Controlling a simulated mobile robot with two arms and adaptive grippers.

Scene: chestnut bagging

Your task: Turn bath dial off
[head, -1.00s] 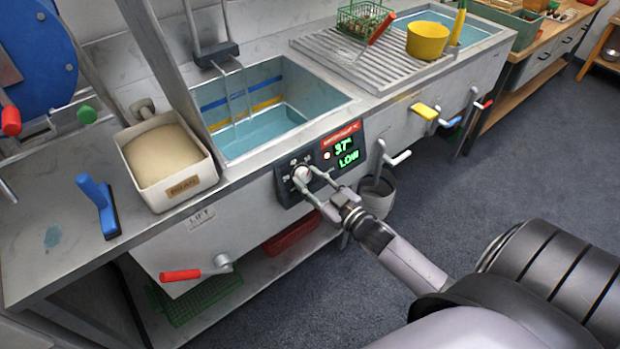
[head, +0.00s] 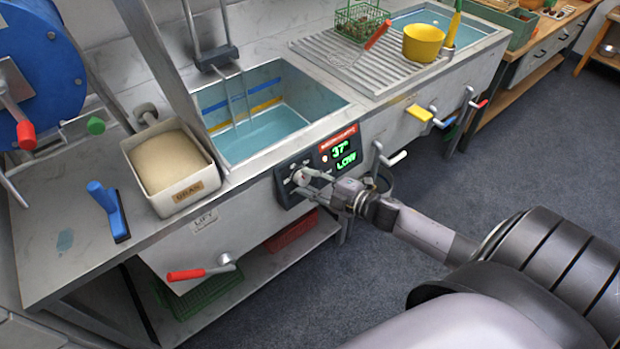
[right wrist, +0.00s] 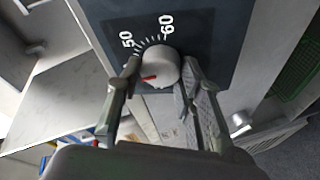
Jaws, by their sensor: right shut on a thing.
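The bath dial (head: 301,176) is a pale round knob on a dark control panel (head: 285,188) on the front of the sink unit. The panel's display (head: 344,153) is lit green and reads 37° and LOW. In the right wrist view the dial (right wrist: 160,68) has a red pointer mark, and printed 50 and 60 show beside it. My right gripper (head: 310,182) is shut on the dial, with one finger on each side of it; the fingers also show in the right wrist view (right wrist: 159,75). The bath (head: 270,125) holds bluish water. My left gripper is not in view.
A red-handled lever (head: 190,274) sticks out below. A white-handled lever (head: 396,158) is close to the right of my gripper. Open floor lies at right.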

